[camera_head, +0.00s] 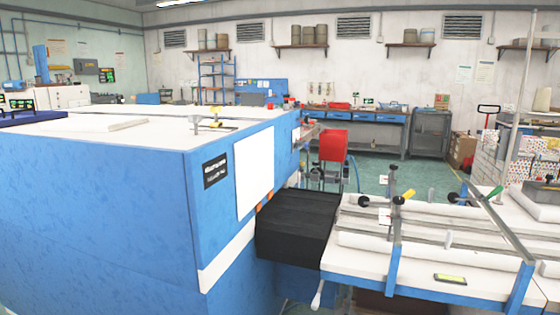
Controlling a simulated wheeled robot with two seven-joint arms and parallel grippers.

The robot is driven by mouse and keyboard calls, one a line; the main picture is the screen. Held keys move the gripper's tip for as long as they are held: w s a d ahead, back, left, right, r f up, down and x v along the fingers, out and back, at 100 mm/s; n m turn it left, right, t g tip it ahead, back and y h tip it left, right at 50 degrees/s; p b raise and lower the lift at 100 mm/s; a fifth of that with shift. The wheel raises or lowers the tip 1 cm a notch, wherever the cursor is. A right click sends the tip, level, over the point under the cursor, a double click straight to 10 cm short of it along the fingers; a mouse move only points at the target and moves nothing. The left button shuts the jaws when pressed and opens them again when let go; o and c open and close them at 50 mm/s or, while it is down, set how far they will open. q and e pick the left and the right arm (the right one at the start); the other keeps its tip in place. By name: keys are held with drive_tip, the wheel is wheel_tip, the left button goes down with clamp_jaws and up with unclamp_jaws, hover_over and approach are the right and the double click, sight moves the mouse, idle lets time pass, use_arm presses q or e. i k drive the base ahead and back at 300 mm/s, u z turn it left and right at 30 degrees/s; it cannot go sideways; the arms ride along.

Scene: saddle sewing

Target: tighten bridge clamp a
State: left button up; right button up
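Two blue-ended bridge clamps stand across the white-topped bench at the right. The nearer-left bridge clamp (396,233) has a grey bar, black knobs (363,201) and a yellow handle (407,196). The other bridge clamp (508,231) runs slantwise to its right, with a green handle (494,192) and a black knob (453,197) by its far end. I cannot tell which of them is clamp a, or how tight either is. Pale padded rolls (380,245) lie along the bench under the bars. Neither of my grippers is in view.
A large blue machine (150,210) with a white top fills the left. A black ribbed block (295,225) sits between it and the clamp bench (360,266). A red bin (333,146) and a blue workbench (360,119) stand behind. Green floor shows beyond the clamp bench.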

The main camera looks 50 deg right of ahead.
sight(393, 167)
drive_tip(key=u, duration=1.3)
drive_tip(key=k, duration=1.45)
drive_tip(key=z, duration=2.25)
